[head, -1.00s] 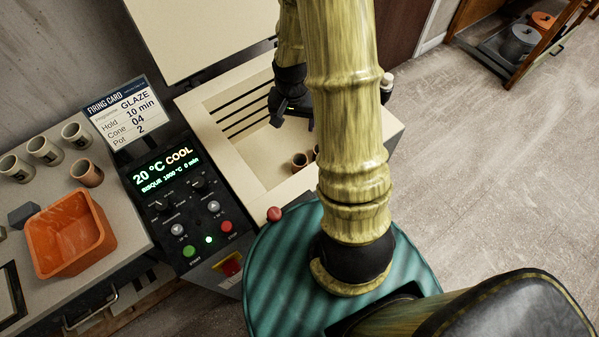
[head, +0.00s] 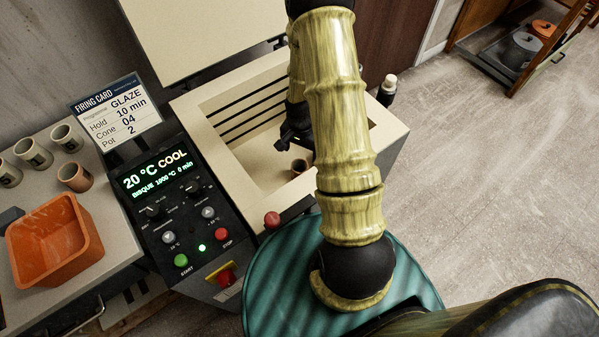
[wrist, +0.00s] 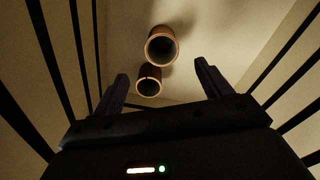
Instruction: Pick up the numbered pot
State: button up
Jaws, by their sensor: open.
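Two brown pots stand inside the open kiln (head: 222,108). One pot (head: 299,166) shows in the head view beside my arm; the other is hidden there. In the wrist view, one pot (wrist: 161,46) is farther up the picture and another (wrist: 149,81) is closer to the left finger. I see no number on either. My gripper (wrist: 161,76) is open and empty, inside the kiln above the pots, touching neither. In the head view my gripper (head: 297,140) is partly hidden by my arm. The firing card (head: 118,108) reads "Pot 2".
Several pale pots with dark labels, such as one (head: 67,138), stand on the counter left with a brown pot (head: 75,177) and an orange bin (head: 55,241). The kiln panel (head: 165,205) reads 20 °C COOL. The kiln walls surround my gripper.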

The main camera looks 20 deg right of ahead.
aim_at(301, 164)
notch_tip(301, 164, down, 8)
jog(key=shift+f+b, duration=0.15)
jog(key=shift+b, duration=0.15)
jog(key=shift+w+a+f, duration=0.1)
jog(key=shift+f, duration=1.2)
jog(key=shift+w+a+f, duration=0.1)
jog(key=shift+f, duration=1.2)
jog(key=shift+s, duration=0.1)
jog(key=c, duration=1.1)
